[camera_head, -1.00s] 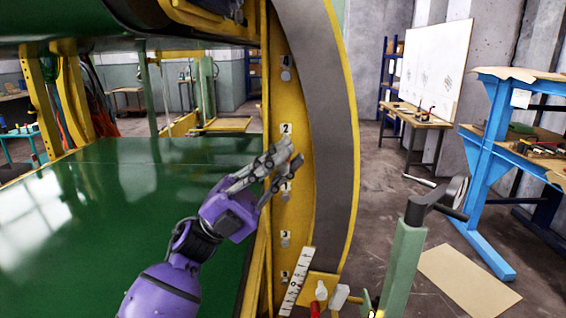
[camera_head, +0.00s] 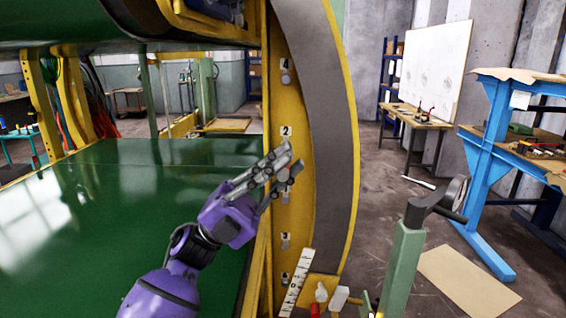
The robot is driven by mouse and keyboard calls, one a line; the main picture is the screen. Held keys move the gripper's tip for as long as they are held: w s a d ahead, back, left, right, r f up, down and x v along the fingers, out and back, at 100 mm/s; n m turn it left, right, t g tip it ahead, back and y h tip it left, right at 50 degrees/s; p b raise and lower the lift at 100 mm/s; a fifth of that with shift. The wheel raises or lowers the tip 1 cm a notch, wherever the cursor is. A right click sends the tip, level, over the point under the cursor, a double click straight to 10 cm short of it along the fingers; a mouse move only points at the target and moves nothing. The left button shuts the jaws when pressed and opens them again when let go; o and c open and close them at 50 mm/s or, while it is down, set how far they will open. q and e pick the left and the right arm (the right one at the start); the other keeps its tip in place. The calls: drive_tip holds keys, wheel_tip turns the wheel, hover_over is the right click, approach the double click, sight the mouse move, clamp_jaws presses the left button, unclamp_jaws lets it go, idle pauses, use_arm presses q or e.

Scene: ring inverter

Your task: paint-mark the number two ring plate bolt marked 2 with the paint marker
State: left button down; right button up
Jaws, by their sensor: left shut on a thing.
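The yellow ring plate (camera_head: 293,218) stands upright in the middle, with numbered bolts down its face. The white label 2 (camera_head: 286,131) shows just above my left gripper (camera_head: 291,160). The bolt marked 2 is mostly or wholly hidden behind the gripper's fingers. My left gripper is in front of the plate just below that label, shut on a thin object that hardly shows, which I take to be the paint marker. I cannot tell whether its tip touches the plate. My right gripper is out of view.
Other bolts sit above and below, such as the upper bolt (camera_head: 286,78) and the one by label 3 (camera_head: 285,237). A dark green deck (camera_head: 110,210) lies left. A green post with a crank (camera_head: 405,255) and a blue workbench (camera_head: 480,225) stand right.

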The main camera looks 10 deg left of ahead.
sight(281, 179)
use_arm(q)
drive_tip(key=shift+s+d+r+p, duration=0.1)
drive_tip(key=shift+s+d+p, duration=0.15)
drive_tip(key=shift+s, duration=0.55)
drive_tip(key=shift+s+d+p, duration=0.1)
drive_tip(key=shift+s+p, duration=0.1)
drive_tip(key=shift+s, duration=0.85)
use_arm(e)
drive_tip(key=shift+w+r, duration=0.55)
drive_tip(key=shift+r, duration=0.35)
